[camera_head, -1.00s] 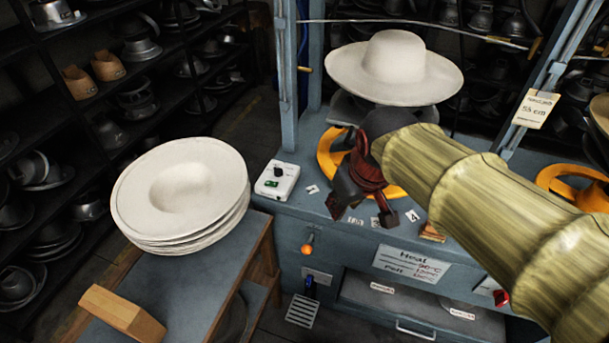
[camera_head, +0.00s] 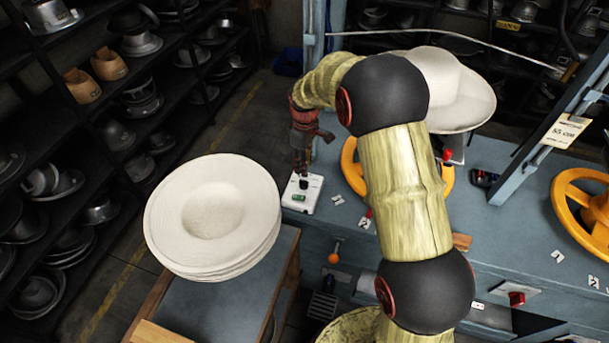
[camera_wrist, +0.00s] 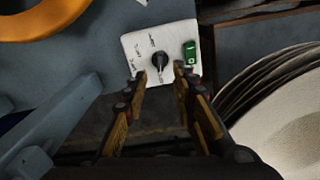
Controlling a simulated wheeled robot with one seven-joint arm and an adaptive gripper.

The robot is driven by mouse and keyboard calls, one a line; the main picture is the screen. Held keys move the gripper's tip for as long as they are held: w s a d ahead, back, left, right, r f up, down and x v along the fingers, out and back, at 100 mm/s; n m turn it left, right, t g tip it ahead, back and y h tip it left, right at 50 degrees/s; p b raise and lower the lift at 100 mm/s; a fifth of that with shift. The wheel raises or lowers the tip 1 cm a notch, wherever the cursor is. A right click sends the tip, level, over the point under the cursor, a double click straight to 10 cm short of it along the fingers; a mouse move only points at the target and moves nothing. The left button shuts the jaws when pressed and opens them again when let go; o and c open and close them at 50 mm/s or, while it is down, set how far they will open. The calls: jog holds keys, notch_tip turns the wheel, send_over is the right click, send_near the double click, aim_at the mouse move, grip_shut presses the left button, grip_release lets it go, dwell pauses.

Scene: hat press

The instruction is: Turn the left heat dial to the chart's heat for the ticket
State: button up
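The left heat dial is a black knob (camera_wrist: 159,61) on a white control box (camera_head: 296,201) with a green switch (camera_wrist: 190,53). The box stands at the bench's left corner. Printed marks ring the knob, too small to read. My gripper (camera_head: 304,172) points down just above the knob. In the wrist view my gripper (camera_wrist: 158,80) is open, with the knob between and beyond its fingertips; contact cannot be told. A paper tag (camera_head: 565,130) reading 55 cm hangs on the press frame at right. The heat chart on the bench front is hidden behind my arm.
A stack of pale hat bodies (camera_head: 190,220) sits on a cart left of the box. A pale hat (camera_head: 452,90) rests on the press behind my arm. Orange handwheels (camera_head: 565,215) and an orange-knobbed lever (camera_head: 334,258) are nearby. Small number cards lie on the bench.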

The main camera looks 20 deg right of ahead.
aim_at(305, 181)
notch_tip(305, 181, down, 8)
jog(key=shift+b, duration=0.65)
jog(key=c, duration=0.3)
jog(key=c, duration=0.4)
grip_shut()
